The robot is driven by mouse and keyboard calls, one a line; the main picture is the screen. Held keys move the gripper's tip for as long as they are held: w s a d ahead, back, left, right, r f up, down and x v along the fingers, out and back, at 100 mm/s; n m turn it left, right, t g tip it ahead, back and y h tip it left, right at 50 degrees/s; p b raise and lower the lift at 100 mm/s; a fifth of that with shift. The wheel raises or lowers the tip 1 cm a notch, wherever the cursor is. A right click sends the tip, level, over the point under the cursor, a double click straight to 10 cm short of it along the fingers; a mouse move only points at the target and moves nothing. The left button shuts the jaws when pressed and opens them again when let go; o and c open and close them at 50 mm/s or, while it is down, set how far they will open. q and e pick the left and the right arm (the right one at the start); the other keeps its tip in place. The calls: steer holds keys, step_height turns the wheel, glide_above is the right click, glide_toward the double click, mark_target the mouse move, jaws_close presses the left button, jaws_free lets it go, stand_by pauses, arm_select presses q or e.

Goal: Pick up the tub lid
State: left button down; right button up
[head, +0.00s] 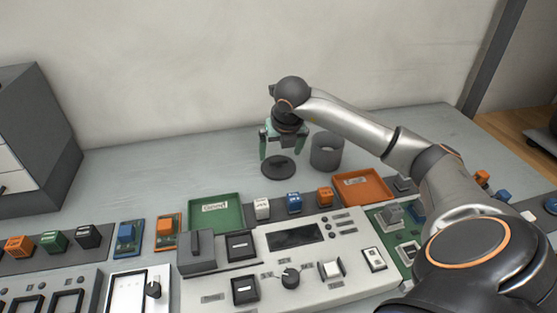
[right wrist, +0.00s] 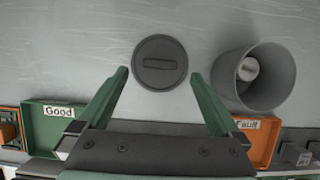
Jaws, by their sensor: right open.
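The tub lid (head: 278,168) is a dark grey disc with a raised bar handle, lying flat on the grey table. It also shows in the right wrist view (right wrist: 160,62), just beyond and between the fingertips. My right gripper (head: 281,150) has green fingers, points down and is open above the lid, with nothing between the fingers. The open grey tub (head: 326,152) stands upright just right of the lid; in the right wrist view (right wrist: 225,80) a small light round thing shows inside it. My left gripper is not in view.
A green tray marked Good (head: 215,212) and an orange tray marked Fault (head: 362,188) lie nearer me. Several small coloured blocks stand between and beside them. A control panel (head: 290,262) fills the front. The table left of the lid is clear.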

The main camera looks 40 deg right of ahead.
mark_target(279, 161)
steer(key=x, duration=0.4)
steer(key=shift+w+d+f, duration=0.1)
steer(key=shift+c, duration=0.2)
steer(key=c, duration=1.4)
